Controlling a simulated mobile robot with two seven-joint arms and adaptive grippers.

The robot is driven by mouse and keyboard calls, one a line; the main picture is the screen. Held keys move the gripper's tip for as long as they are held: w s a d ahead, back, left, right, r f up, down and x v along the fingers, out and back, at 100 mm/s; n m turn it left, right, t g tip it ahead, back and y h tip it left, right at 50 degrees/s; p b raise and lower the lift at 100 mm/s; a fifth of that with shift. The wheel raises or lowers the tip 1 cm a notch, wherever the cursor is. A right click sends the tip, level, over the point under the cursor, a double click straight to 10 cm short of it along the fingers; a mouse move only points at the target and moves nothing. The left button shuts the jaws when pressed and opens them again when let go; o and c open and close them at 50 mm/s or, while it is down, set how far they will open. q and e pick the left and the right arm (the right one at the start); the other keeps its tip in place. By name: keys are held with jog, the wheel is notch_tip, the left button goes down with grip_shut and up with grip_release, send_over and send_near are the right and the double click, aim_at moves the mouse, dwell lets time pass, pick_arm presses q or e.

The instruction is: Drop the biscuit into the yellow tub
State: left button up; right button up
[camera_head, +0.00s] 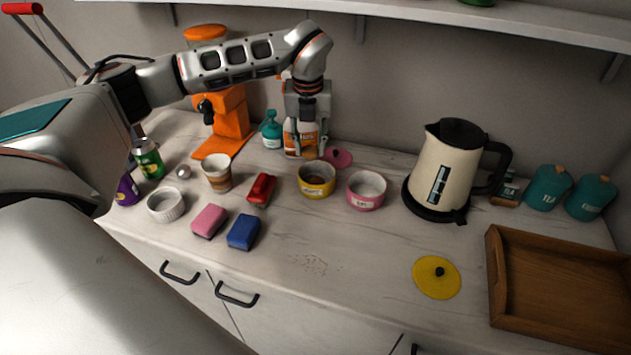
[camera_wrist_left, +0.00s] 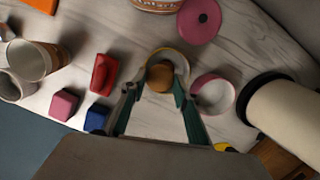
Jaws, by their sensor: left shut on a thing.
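The yellow tub (camera_head: 317,191) stands upright on the counter without its lid, left of a pink tub. My left gripper (camera_head: 310,153) points down just behind and above it in the head view. In the left wrist view, the gripper (camera_wrist_left: 156,90) is shut on the round brown biscuit (camera_wrist_left: 159,78), which overlaps the opening of the yellow tub (camera_wrist_left: 184,63). I cannot clearly make out the biscuit in the head view, nor its exact height over the rim. My right gripper is not in view.
The pink tub (camera_head: 367,203) is close on the right, with the kettle (camera_head: 441,170) beyond. A red butter-dish-like object (camera_head: 261,189) and a striped cup (camera_head: 217,180) stand left. A bottle (camera_head: 294,138) is behind the gripper.

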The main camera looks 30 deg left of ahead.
pick_arm(q)
jog(key=shift+f, duration=0.25)
jog(key=o, duration=0.9)
jog(key=shift+c, duration=0.2)
jog(key=shift+r, duration=0.1)
notch_tip(320, 180, up, 12)
jog(key=s, duration=0.1)
jog(key=shift+s+d, duration=0.3)
jog(key=shift+d, duration=0.15)
jog(key=shift+f, duration=0.2)
